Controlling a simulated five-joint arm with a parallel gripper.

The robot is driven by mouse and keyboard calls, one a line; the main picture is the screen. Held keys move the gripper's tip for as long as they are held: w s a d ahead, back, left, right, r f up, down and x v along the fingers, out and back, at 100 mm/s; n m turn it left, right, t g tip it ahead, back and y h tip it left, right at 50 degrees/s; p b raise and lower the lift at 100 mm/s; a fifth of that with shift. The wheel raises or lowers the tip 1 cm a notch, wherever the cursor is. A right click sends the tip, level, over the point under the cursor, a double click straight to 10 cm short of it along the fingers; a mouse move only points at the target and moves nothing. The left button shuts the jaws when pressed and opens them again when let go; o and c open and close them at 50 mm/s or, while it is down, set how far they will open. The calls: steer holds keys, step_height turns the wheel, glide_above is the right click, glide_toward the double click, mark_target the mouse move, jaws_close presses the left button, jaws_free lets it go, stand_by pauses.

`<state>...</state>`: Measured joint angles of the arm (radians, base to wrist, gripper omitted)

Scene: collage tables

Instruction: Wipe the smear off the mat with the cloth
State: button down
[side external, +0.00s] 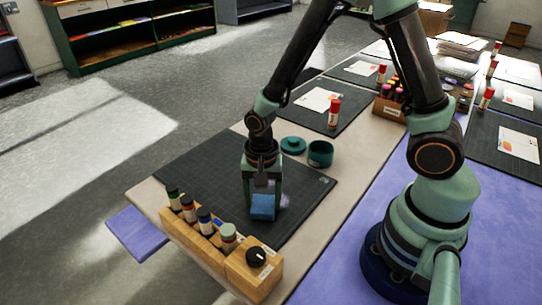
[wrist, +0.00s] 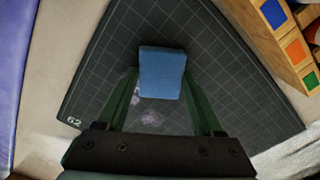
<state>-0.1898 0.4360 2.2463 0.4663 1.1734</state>
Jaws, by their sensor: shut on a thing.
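The blue cloth (side external: 262,207), a small folded block, is between the two fingers of my gripper (side external: 263,200), which is shut on it. The cloth is low over the dark gridded mat (side external: 200,165); I cannot tell whether it touches. In the wrist view the cloth (wrist: 162,73) sits between the green fingers of my gripper (wrist: 161,82). A pale purple smear (wrist: 150,110) shows on the mat, beside the cloth on the side towards my wrist. In the side view a purplish patch of the smear (side external: 284,200) shows just right of the cloth.
A wooden rack (side external: 215,245) with several bottles and a black knob stands along the mat's near edge. A teal jar (side external: 320,153) and its lid (side external: 293,145) stand by the far edge. A red glue stick (side external: 334,113) stands farther back. The mat's left part is clear.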

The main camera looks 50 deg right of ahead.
mark_target(284, 182)
steer(key=shift+d, duration=5.35)
steer(key=shift+w, duration=0.95)
steer(key=shift+a+r, duration=0.1)
steer(key=shift+a, duration=5.45)
steer(key=shift+w+d, duration=0.1)
steer(key=shift+w, duration=0.7)
steer(key=shift+d+f, duration=0.2)
steer(key=shift+d, duration=5.25)
